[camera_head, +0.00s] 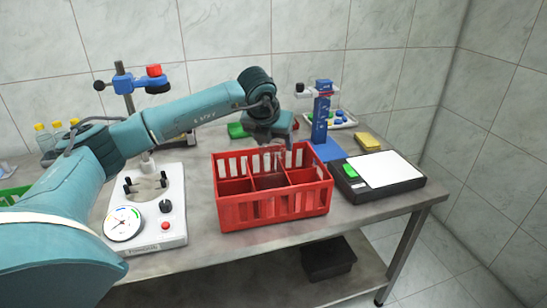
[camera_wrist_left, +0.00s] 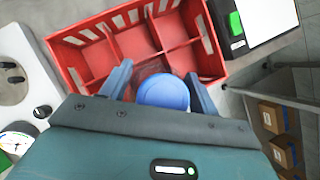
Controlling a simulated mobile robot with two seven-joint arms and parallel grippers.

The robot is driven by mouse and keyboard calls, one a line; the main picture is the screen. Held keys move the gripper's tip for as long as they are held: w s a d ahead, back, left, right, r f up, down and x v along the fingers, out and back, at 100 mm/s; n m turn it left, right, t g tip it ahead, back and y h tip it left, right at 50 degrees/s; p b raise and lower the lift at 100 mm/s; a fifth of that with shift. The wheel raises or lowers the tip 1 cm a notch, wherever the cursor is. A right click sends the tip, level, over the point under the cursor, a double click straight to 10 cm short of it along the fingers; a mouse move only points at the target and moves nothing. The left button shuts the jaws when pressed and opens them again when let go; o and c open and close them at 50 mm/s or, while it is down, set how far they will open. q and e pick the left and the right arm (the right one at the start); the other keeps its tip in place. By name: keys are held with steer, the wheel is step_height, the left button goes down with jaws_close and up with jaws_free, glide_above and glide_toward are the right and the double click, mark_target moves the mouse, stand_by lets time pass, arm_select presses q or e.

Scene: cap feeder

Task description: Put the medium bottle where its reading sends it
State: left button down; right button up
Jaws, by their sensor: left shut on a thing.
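My left gripper (camera_head: 272,140) is above the red crate (camera_head: 272,213), pointing down. In the left wrist view its fingers (camera_wrist_left: 160,88) are shut on a bottle with a round blue cap (camera_wrist_left: 163,93), seen from above. The bottle's see-through body is mostly hidden under the cap, with red crate behind it. I cannot tell whether it is inside a compartment or just above. The crate is divided into several compartments. A white tester (camera_head: 150,205) with a dial (camera_head: 124,223), pegs and a red button stands left of the crate. The dial's reading is too small to tell. My right gripper is not in view.
A black scale-like box (camera_head: 380,190) with a white top and green display is right of the crate. A blue stand (camera_head: 321,120), a yellow block (camera_head: 367,141) and a tray of small parts (camera_head: 340,118) are behind. Yellow-capped bottles (camera_head: 57,130) stand at the far left.

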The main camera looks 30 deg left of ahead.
arm_select(q)
steer(key=shift+w+f, duration=0.1)
steer(key=shift+f, duration=2.45)
steer(key=shift+c, duration=1.9)
jaws_free()
steer(key=shift+f, duration=0.1)
